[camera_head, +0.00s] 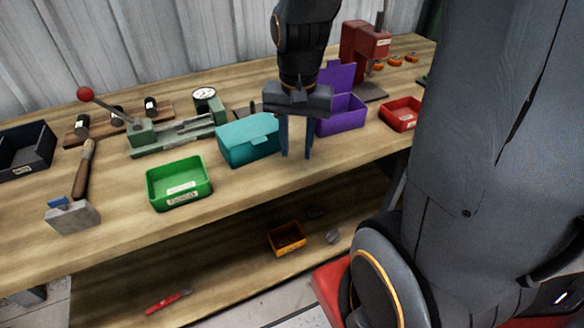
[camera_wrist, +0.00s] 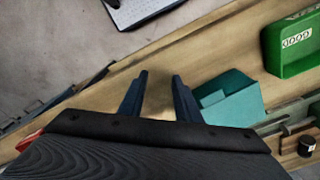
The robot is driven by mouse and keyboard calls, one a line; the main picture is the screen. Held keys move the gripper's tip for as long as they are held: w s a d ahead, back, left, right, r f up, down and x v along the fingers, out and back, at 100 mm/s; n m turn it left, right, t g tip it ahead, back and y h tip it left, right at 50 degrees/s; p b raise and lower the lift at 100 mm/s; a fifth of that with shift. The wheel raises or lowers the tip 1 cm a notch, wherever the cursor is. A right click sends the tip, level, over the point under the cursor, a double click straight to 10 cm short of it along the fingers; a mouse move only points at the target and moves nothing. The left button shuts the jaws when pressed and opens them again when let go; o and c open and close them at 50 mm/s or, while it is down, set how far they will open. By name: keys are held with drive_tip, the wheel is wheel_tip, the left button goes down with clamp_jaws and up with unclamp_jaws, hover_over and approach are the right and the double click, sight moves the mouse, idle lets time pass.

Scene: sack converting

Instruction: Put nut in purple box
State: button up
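The purple box (camera_head: 342,117) stands on the workbench with its lid (camera_head: 337,78) raised at the back. My gripper partly covers its left side in the head view, and its inside is mostly hidden. My gripper (camera_head: 297,153) hangs fingers down over the bench, in front of the purple box and right of the teal box. Its two fingers are apart, with nothing visible between them; the wrist view also shows this gap (camera_wrist: 158,82). I cannot make out a nut for certain in either view. The purple box does not show in the wrist view.
A closed teal box (camera_head: 250,140) and a green bin (camera_head: 179,184) stand left of my gripper. A red bin (camera_head: 401,113) and red press (camera_head: 364,45) are right. The lower shelf (camera_head: 210,265) holds an orange bin (camera_head: 286,239).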

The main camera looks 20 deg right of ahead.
drive_tip(key=s+a+f+n, duration=0.1)
drive_tip(key=s+a+n, duration=0.2)
drive_tip(key=n, duration=0.3)
drive_tip(key=shift+s+f+n, duration=0.4)
drive_tip(key=shift+s, duration=0.5)
drive_tip(key=shift+a, duration=0.1)
